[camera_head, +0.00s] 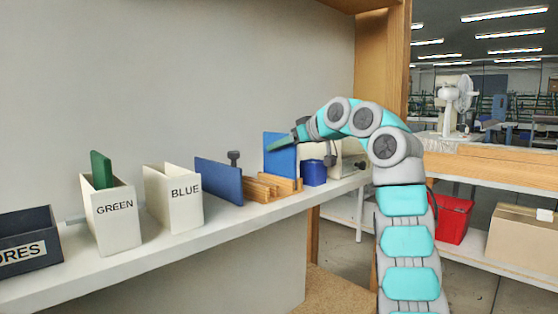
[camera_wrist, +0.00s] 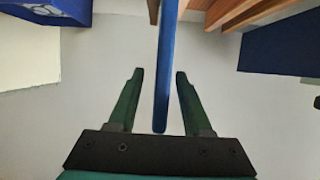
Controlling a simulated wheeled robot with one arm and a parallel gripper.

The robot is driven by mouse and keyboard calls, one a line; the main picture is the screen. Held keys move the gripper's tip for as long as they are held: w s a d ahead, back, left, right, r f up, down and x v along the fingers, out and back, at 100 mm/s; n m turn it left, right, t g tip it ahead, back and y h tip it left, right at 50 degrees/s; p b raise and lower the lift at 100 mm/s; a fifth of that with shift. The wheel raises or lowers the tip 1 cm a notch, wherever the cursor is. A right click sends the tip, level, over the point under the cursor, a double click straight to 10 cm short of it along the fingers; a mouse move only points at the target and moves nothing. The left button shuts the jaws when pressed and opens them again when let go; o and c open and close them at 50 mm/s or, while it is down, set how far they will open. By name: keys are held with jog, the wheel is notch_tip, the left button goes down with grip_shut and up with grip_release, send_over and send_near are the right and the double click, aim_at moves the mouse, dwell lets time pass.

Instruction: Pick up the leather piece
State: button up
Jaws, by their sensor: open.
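The leather piece appears to be the blue upright sheet (camera_head: 279,162) at the wooden rack on the shelf. In the wrist view it shows edge-on as a thin blue strip (camera_wrist: 166,60). My gripper (camera_wrist: 159,73) is open, with a green finger on each side of the strip. The strip lies closer to the right finger, with a wider gap on the left. In the head view my gripper (camera_head: 282,144) is at the upper part of the sheet and overlaps it. A second blue sheet (camera_head: 218,181) leans left of the rack.
The wooden rack (camera_head: 265,190) stands on the white shelf, with a small blue box (camera_head: 313,173) to its right. White bins marked GREEN (camera_head: 114,225) and BLUE (camera_head: 180,205) stand left, the first holding a green sheet (camera_head: 101,169). A dark bin (camera_head: 28,243) is far left.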

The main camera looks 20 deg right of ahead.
jog(key=shift+w+a+f, duration=0.15)
jog(key=shift+w+f, duration=0.15)
jog(key=shift+w, duration=0.25)
grip_shut()
dwell(1.0)
